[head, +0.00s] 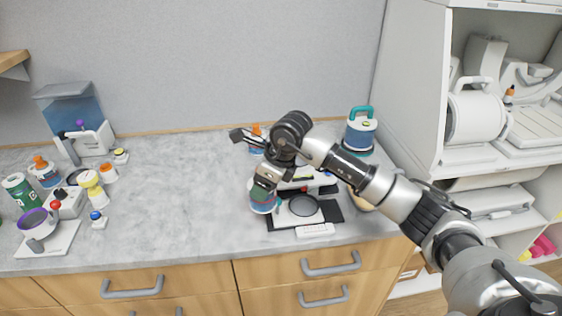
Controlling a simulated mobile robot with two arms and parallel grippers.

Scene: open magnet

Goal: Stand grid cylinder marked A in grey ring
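My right arm comes in from the right, and its gripper (264,184) points down at the middle of the counter. A blue and white cylinder with a teal handle (360,132) stands at the back right. My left gripper is out of view.
A white strip (314,230) lies in front of the mat. An orange-capped bottle (256,134) stands behind my wrist. Bottles and a purple-rimmed bowl (36,222) crowd the left end. The counter (175,200) between is clear. A white shelf unit (412,80) bounds the right.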

